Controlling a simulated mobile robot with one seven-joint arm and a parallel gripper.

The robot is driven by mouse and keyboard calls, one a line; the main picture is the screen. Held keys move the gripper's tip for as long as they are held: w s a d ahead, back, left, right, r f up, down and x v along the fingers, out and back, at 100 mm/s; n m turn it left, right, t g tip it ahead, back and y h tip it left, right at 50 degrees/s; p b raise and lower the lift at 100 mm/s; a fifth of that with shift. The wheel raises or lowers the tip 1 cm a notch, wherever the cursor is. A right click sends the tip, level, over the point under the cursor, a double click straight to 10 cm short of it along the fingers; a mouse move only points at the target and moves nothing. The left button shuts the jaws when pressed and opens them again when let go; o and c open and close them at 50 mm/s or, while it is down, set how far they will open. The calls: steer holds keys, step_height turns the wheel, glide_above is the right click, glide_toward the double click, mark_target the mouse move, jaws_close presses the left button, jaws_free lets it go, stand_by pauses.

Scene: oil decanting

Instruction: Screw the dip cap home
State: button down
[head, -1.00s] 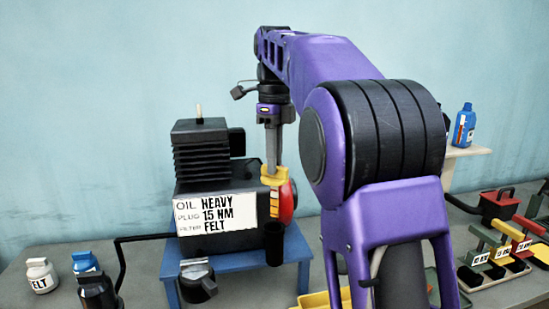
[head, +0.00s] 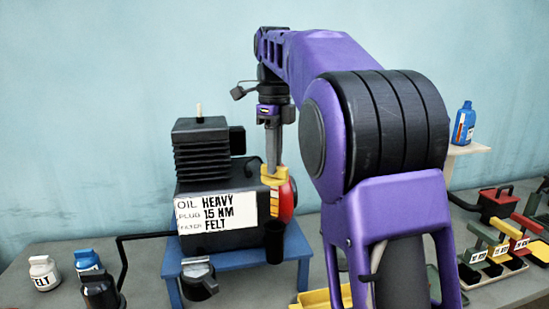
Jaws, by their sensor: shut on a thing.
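My gripper (head: 273,165) points straight down at the right end of the dark machine (head: 215,235). Its grey fingers are shut on a yellow piece (head: 274,177), which looks like the dip cap. The yellow piece sits against the machine's upper right edge, beside a red round part (head: 287,198). The grip and the seat of the cap are small in view, and I cannot tell how deep the cap's thread is engaged.
The machine stands on a blue stand (head: 300,245) and bears a label (head: 215,212) reading heavy, 15 NM, felt. A dark cup (head: 275,243) is just below the gripper. Bottles (head: 44,273) stand at left; labelled tools (head: 500,250) lie at right.

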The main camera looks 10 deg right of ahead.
mark_target(274, 206)
steer(key=shift+f, duration=0.1)
steer(key=shift+f+b, duration=2.9)
steer(key=shift+f, duration=1.45)
steer(key=shift+f+b, duration=0.4)
steer(key=shift+f, duration=0.85)
steer(key=shift+r, duration=0.1)
steer(key=shift+r+m+p, duration=0.2)
steer(key=shift+m+p, duration=0.75)
steer(key=shift+m, duration=0.05)
steer(key=m+p, duration=0.4)
steer(key=m, duration=0.2)
steer(key=shift+f, duration=0.1)
steer(key=shift+f+m+p, duration=0.1)
steer(key=shift+m+p, duration=0.8)
steer(key=shift+m, duration=0.2)
steer(key=shift+f, duration=0.15)
steer(key=shift+m, duration=0.4)
